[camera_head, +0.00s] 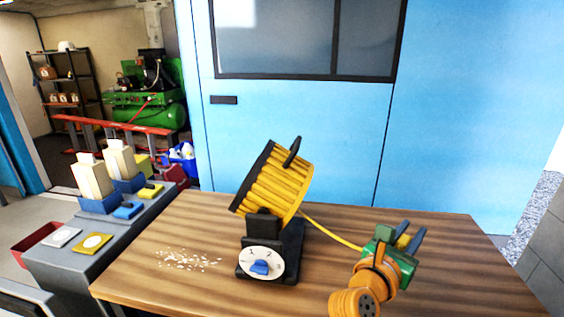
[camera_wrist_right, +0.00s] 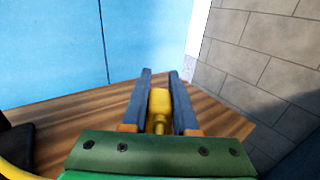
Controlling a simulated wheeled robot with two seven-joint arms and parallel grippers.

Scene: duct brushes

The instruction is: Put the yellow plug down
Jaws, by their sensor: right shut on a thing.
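My right gripper (camera_head: 411,234) is above the right part of the wooden table and is shut on the yellow plug (camera_head: 402,241). In the right wrist view the yellow plug (camera_wrist_right: 159,108) sits between the two blue fingers of my right gripper (camera_wrist_right: 162,75). A yellow cable (camera_head: 335,232) runs from the ribbed yellow drum (camera_head: 277,186) towards my right gripper. The exact gap between the plug and the tabletop cannot be told. My left gripper is not in view.
The wooden table (camera_head: 205,215) has free room at its right end and front. A black base with a white dial (camera_head: 262,261) stands under the drum. White crumbs (camera_head: 187,261) lie to its left. A grey bench (camera_head: 75,262) with blue-based brushes stands at the left.

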